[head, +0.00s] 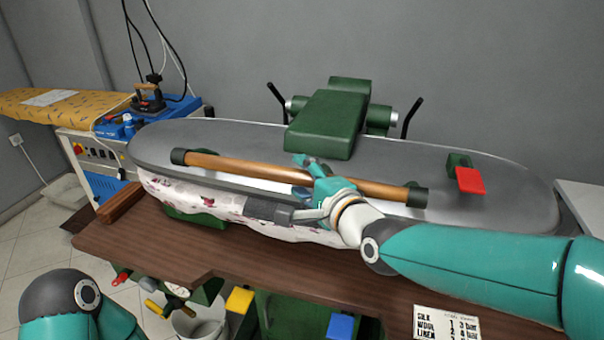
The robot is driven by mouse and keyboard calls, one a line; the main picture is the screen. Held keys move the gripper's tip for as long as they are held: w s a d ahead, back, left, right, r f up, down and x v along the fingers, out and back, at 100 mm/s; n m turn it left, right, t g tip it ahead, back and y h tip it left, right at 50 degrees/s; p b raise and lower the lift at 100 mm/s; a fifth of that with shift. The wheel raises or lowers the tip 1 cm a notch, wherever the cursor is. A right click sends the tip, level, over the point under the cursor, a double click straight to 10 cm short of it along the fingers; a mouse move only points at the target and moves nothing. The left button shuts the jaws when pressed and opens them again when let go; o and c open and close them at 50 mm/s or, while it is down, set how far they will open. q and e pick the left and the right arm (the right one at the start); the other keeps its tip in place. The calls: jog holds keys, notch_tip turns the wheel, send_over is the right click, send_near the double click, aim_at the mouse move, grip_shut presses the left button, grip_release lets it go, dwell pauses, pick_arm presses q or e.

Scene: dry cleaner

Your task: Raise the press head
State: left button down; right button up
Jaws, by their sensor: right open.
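The press head (430,165) is a long grey plate with rounded ends. It is down, lying over a floral cloth (190,194) on the lower board. A wooden handle bar (235,168) with dark green end mounts runs along its front. My right gripper (300,190) is open at the middle of this bar. One finger reaches over the top of the bar and the other is low in front; I cannot tell whether they touch it. My left gripper is out of view; only part of my left arm shows at the lower left.
A green block (327,123) with two black levers stands behind the head. A red tab (470,181) sits at its right. A wooden brush (121,202) lies on the brown table (150,245). Yellow (240,300) and blue (341,326) pedals are below. An ironing board (85,103) stands back left.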

jog(key=shift+w, duration=0.1)
grip_shut()
dwell(0.3)
